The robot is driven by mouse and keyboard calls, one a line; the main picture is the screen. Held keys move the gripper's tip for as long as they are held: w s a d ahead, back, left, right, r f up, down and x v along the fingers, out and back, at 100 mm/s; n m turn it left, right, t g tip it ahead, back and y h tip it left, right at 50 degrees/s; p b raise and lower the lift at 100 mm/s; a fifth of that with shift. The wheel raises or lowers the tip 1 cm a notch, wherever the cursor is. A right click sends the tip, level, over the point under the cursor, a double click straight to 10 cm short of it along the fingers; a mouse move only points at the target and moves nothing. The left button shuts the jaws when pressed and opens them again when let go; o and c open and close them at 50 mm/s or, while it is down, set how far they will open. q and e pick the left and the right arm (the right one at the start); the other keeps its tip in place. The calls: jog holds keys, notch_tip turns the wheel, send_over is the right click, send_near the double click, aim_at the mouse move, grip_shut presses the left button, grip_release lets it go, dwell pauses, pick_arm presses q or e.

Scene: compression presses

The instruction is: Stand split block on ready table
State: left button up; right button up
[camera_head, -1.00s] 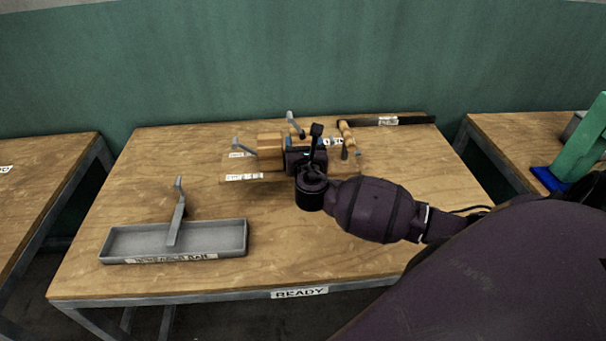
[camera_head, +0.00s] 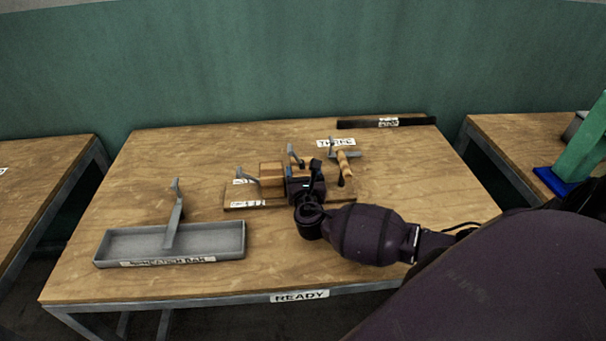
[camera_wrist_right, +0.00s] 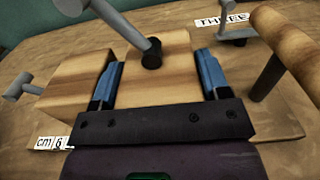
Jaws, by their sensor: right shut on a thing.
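The split block is a wooden assembly: a pale wooden block (camera_head: 271,174) on a thin board (camera_head: 232,205), with grey T-shaped levers. A round wooden handle (camera_head: 344,161) stands at its right end. My right gripper (camera_head: 305,180) is shut on a wooden block part (camera_wrist_right: 150,90), with one blue finger on each side. The assembly is upright and level near the back middle of the ready table (camera_head: 400,200). I cannot tell whether its board touches the tabletop. My left gripper is not in view.
A grey tray (camera_head: 225,253) with a grey lever stands at the front left. A dark labelled strip (camera_head: 358,124) lies at the back edge. A label reading THREE (camera_head: 335,142) is behind the assembly. The table's middle front is clear. A green press (camera_head: 585,150) stands at right.

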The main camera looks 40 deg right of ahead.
jog(key=shift+r, duration=0.1)
jog(key=o, duration=1.5)
jog(key=v, duration=1.2)
jog(key=shift+a, duration=0.1)
